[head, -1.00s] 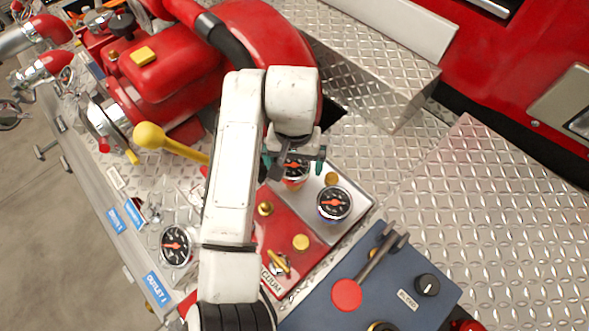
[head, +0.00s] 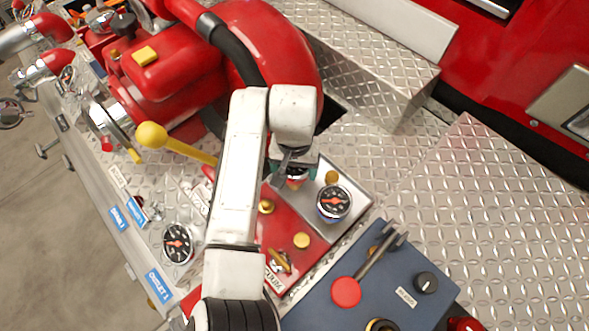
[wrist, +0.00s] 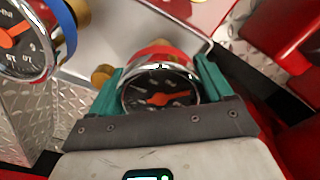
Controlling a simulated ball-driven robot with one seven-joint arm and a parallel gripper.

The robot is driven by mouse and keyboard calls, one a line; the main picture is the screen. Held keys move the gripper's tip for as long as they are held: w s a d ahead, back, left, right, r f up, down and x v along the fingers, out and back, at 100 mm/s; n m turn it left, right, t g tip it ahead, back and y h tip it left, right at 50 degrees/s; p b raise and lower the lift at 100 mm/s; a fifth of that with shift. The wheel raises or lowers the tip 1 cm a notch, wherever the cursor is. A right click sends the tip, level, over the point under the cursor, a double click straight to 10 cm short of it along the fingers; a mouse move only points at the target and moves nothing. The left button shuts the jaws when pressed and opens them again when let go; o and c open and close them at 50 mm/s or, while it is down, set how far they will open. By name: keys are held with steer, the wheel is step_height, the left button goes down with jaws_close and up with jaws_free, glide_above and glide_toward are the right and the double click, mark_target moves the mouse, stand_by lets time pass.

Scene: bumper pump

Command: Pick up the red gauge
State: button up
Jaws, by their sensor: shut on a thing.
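The red gauge (wrist: 160,88) has a black dial, an orange needle, a chrome rim and a red band. In the wrist view it sits between the two green fingers of my gripper (wrist: 158,85), which are shut on its sides. In the head view my gripper (head: 295,172) is over the upper part of the silver-edged panel (head: 352,186). There the red gauge (head: 295,179) is mostly hidden beneath my gripper. I cannot tell whether its base still touches the panel.
A blue-banded gauge (head: 334,203) stands close by, lower right, and another gauge (head: 177,243) is at left. A yellow-knobbed lever (head: 152,136) and red pump (head: 172,80) lie left. A blue panel (head: 330,310) has a red-knobbed lever (head: 346,292). Diamond plate at right is clear.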

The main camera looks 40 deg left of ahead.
steer(key=c, duration=0.5)
steer(key=shift+r, duration=0.15)
